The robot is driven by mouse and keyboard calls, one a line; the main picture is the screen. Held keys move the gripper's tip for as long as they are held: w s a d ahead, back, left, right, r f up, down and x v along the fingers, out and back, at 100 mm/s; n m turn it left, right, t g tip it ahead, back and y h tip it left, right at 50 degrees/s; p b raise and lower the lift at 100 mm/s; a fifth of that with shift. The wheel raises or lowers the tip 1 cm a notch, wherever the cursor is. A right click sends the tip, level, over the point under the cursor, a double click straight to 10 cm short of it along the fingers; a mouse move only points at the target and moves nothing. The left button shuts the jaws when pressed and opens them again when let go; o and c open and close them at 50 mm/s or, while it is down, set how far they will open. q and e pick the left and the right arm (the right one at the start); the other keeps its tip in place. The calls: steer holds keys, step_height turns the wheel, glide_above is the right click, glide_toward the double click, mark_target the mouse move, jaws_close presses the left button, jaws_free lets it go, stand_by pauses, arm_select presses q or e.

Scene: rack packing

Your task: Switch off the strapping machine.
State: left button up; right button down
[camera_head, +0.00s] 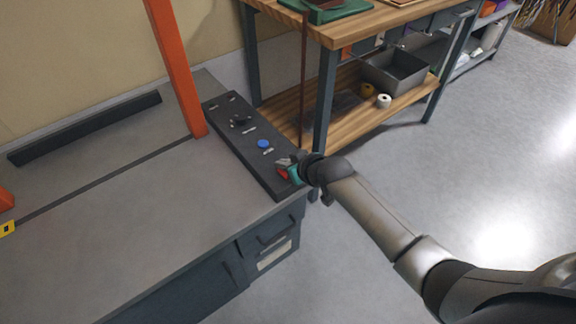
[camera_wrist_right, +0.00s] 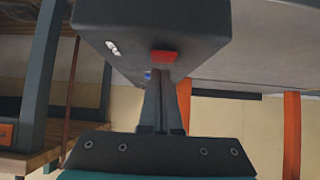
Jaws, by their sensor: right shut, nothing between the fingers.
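The strapping machine (camera_head: 110,205) is a grey table with an orange arch (camera_head: 177,75) over it. A dark control panel (camera_head: 230,133) lies along its right edge and carries a blue button (camera_head: 263,143), a black knob (camera_head: 240,121) and small white labels. A red button (camera_head: 283,174) is at the panel's near end, and it also shows in the right wrist view (camera_wrist_right: 164,57). My right gripper (camera_head: 290,168) is shut and empty at this near end, its fingertips (camera_wrist_right: 160,74) close to the red button. I cannot tell whether they touch it. My left gripper is out of view.
A wooden workbench (camera_head: 350,22) stands behind the panel to the right, with a grey bin (camera_head: 395,72) and tape rolls (camera_head: 383,101) on its lower shelf. A dark bar (camera_head: 85,128) lies on the machine's back edge. The floor at right is clear.

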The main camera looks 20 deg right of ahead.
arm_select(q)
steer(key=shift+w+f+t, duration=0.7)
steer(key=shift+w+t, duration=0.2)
arm_select(e)
steer(key=shift+f, duration=0.2)
steer(key=shift+s+d+r+p, duration=0.25)
steer(key=shift+s+p, duration=0.05)
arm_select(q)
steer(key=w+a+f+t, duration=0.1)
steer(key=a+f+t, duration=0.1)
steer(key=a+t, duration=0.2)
arm_select(e)
steer(key=shift+p+v, duration=0.4)
steer(key=shift+v, duration=0.4)
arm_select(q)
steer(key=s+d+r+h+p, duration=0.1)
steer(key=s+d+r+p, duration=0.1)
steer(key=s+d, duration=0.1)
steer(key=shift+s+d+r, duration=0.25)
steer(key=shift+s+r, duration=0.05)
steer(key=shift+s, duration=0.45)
arm_select(e)
steer(key=v, duration=0.5)
steer(key=shift+s, duration=0.1)
